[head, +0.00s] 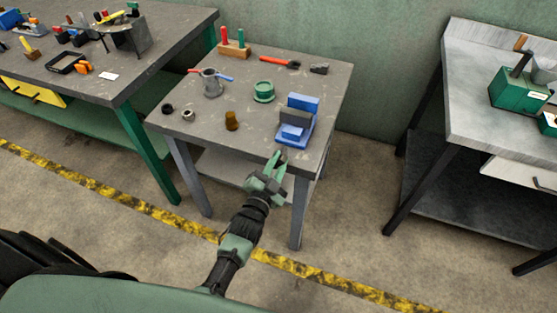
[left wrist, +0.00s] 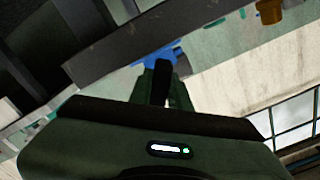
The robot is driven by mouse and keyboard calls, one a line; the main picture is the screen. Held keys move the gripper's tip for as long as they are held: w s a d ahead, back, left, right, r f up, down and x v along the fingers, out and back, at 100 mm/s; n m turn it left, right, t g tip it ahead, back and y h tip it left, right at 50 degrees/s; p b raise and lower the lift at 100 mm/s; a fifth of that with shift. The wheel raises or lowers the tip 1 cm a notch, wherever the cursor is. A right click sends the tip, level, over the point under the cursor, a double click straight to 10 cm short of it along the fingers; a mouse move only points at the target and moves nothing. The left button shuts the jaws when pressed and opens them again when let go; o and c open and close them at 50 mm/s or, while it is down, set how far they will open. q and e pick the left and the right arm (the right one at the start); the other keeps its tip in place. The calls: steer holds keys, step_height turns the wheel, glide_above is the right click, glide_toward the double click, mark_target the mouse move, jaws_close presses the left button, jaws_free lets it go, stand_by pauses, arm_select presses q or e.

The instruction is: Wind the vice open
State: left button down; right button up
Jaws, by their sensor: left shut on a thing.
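The blue vice (head: 303,103) with a dark grey jaw block stands at the front right of the small grey table (head: 335,85). My left gripper (head: 277,157) is at the table's front edge, just in front of the vice. In the left wrist view, its fingers are closed on a dark bar, the vice handle (left wrist: 161,72), with part of the blue vice (left wrist: 158,55) just beyond. The fingers hide much of the handle. The jaw gap is hard to judge. My right gripper is in neither view.
On the small table are a green round piece (head: 264,92), a brown cylinder (head: 232,120), a grey pot-like piece (head: 211,83), a red-handled tool (head: 280,62) and two small rings. Workbenches stand left and right. Floor space is open before the table.

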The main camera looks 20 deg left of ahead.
arm_select(q)
steer(key=n, duration=0.6)
steer(key=shift+f+n+p, duration=0.1)
steer(key=shift+n+p, duration=0.2)
steer(key=shift+p, duration=0.05)
steer(key=n, duration=0.2)
steer(key=shift+n, duration=0.3)
steer(key=n, duration=0.3)
steer(key=shift+n, duration=0.3)
steer(key=n, duration=0.3)
steer(key=shift+n+b, duration=0.35)
steer(key=shift+n, duration=0.05)
steer(key=n, duration=0.2)
steer(key=shift+n+b, duration=0.3)
steer(key=n+b, duration=0.1)
steer(key=n, duration=0.5)
steer(key=shift+b, duration=0.4)
steer(key=c, duration=1.6)
jaws_free()
